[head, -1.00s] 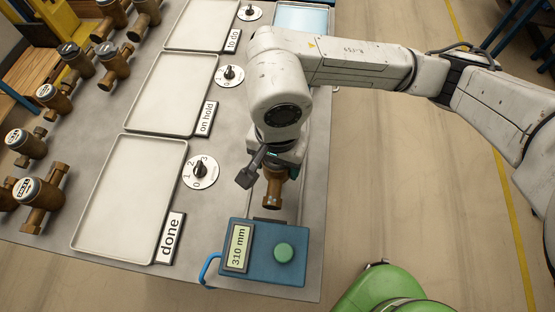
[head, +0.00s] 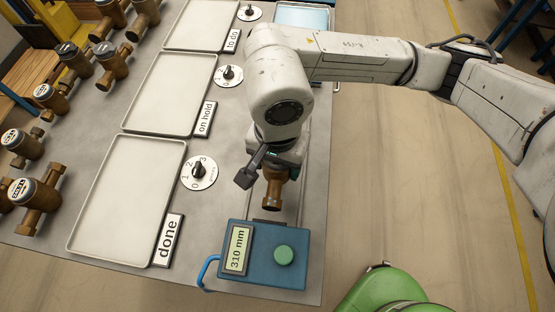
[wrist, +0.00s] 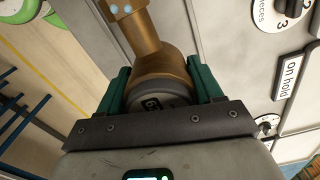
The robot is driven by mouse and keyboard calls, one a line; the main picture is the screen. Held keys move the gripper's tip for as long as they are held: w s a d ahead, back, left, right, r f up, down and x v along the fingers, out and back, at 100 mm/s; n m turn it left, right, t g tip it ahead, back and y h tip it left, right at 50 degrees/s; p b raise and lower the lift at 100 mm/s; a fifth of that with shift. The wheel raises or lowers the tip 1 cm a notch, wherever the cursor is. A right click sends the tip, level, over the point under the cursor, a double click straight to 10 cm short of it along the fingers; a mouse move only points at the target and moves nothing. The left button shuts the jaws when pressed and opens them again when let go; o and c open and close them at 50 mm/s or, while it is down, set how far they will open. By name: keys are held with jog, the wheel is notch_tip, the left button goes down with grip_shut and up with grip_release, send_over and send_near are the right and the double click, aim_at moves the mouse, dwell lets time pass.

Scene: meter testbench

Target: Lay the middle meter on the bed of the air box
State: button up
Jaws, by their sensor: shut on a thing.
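My gripper (wrist: 158,72) is shut on a brass meter (wrist: 165,68), with one green finger on each side of its round grey-rimmed head. In the head view the meter's brass pipe end (head: 272,195) shows below my wrist, just behind the blue air box (head: 265,277) with its green button and a display reading 310 mm. My arm hides most of the held meter and the air box's bed. I cannot tell whether the meter touches the bed.
Several other brass meters (head: 38,195) stand along the bench's left side. Three trays, done (head: 95,250), on hold (head: 150,130) and to do (head: 200,47), lie in a row, with numbered dials (head: 199,172) beside them. The bench's right edge is close to my gripper.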

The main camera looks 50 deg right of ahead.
jog(key=shift+f+b, duration=1.55)
jog(key=shift+b, duration=0.85)
dwell(0.4)
jog(key=o, duration=1.8)
jog(key=shift+r+p, duration=1)
jog(key=shift+r, duration=2.5)
